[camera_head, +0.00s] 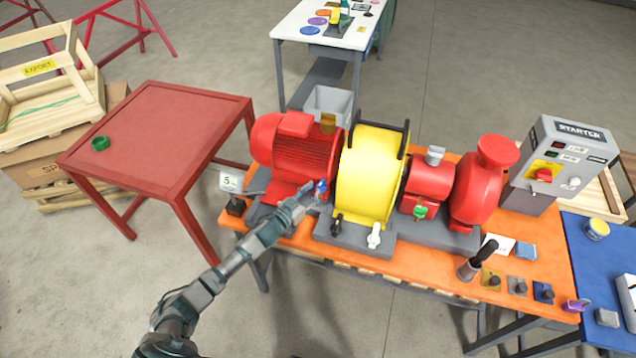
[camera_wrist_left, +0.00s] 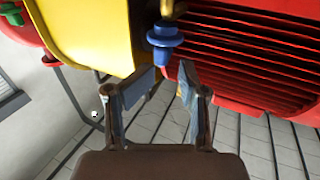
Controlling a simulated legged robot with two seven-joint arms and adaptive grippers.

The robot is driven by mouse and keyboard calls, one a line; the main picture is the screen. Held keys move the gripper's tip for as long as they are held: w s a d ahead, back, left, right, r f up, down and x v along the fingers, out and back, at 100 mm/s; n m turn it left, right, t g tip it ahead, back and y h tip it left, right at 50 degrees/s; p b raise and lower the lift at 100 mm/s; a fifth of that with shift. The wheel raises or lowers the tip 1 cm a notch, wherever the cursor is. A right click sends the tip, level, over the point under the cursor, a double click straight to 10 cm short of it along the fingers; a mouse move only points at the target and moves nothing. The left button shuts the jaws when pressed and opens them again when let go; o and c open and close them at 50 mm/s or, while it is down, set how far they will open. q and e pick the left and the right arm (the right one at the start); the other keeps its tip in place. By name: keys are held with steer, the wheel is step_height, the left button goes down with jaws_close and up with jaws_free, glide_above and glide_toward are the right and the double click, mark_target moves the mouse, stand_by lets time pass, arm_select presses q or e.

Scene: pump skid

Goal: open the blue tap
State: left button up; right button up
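The blue tap (camera_head: 322,187) sits low between the red motor (camera_head: 295,150) and the yellow guard (camera_head: 370,178). In the left wrist view the blue tap (camera_wrist_left: 163,38) hangs from a brass-coloured fitting (camera_wrist_left: 172,8), just beyond my fingertips. My left gripper (camera_head: 307,193) reaches in from the front left, close to the tap. In the wrist view my left gripper (camera_wrist_left: 167,78) is open, with a gap between its fingers and nothing in it. Whether a finger touches the tap is hard to tell. My right gripper does not show.
The orange bench (camera_head: 420,268) carries the skid, with black and white taps at the yellow guard's foot and a green one (camera_head: 420,212) further right. A starter box (camera_head: 560,160) stands at right. A red table (camera_head: 165,130) stands at left. Floor is clear in front.

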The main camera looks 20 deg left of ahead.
arm_select(q)
steer(key=shift+s+a+p, duration=0.15)
steer(key=shift+s+p, duration=0.15)
steer(key=shift+s, duration=0.35)
steer(key=d+p+v, duration=0.1)
steer(key=p+v, duration=0.4)
steer(key=v, duration=1)
steer(key=shift+s+d, duration=0.25)
steer(key=shift+s, duration=0.15)
steer(key=v, duration=1.2)
steer(key=shift+f, duration=0.1)
